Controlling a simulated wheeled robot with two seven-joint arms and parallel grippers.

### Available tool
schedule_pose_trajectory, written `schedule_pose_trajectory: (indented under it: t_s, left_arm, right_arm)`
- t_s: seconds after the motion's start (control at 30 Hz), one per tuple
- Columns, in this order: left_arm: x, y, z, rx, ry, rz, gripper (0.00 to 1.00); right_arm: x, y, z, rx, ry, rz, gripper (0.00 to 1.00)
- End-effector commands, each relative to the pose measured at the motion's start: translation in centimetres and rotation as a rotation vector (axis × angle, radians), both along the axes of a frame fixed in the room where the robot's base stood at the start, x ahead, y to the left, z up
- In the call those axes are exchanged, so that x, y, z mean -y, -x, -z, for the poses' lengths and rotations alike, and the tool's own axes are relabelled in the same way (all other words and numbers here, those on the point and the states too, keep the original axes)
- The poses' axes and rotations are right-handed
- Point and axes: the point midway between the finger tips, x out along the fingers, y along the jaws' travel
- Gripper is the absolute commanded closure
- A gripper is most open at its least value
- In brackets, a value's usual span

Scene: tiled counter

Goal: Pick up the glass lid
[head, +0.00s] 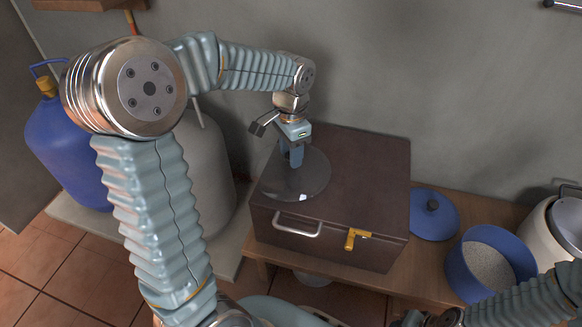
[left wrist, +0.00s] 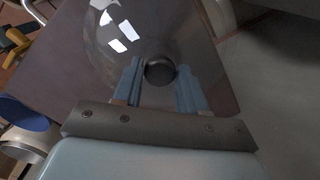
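The clear glass lid (head: 312,181) lies over the left part of the brown box's top in the head view. Its round dark knob (left wrist: 160,70) shows in the left wrist view, with the lid's glass (left wrist: 105,42) around it. My left gripper (head: 297,161) points down at the lid's middle. In the head view the fingers hide the knob. My right gripper (head: 432,319) is only partly in view at the bottom edge.
The brown box (head: 370,185), with a silver handle and a yellow latch (head: 352,238), stands on a wooden bench (head: 420,262). Right of it are a blue lid (head: 425,222), a blue pot (head: 462,275) and a white pot (head: 543,225). Gas cylinders (head: 55,140) stand left.

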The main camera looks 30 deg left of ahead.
Motion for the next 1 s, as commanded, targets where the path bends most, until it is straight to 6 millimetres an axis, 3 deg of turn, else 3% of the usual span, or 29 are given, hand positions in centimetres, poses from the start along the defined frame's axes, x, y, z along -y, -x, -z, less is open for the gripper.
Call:
schedule_pose_trajectory:
  t_s: [0.03,0.27,0.67,0.8,1.0]
  left_arm:
    - [0.0,0.0,0.0,0.0,0.0,0.0,0.67]
    - [0.0,0.0,0.0,0.0,0.0,0.0,1.0]
    - [0.0,-0.1,-0.9,0.002,0.0,0.0,1.0]
    - [0.0,-0.1,-3.7,0.005,0.0,-0.001,1.0]
    - [3.7,1.7,-8.4,0.004,0.0,0.005,1.0]
  right_arm:
    - [0.0,0.0,0.0,0.0,0.0,0.0,0.82]
    - [0.0,0.0,0.0,0.0,0.0,0.0,0.82]
    - [0.0,0.0,-0.3,0.0,0.0,0.0,0.82]
    - [0.1,0.0,-1.0,0.001,0.002,0.001,0.82]
    - [0.2,-0.1,-2.0,0.004,0.005,0.003,0.82]
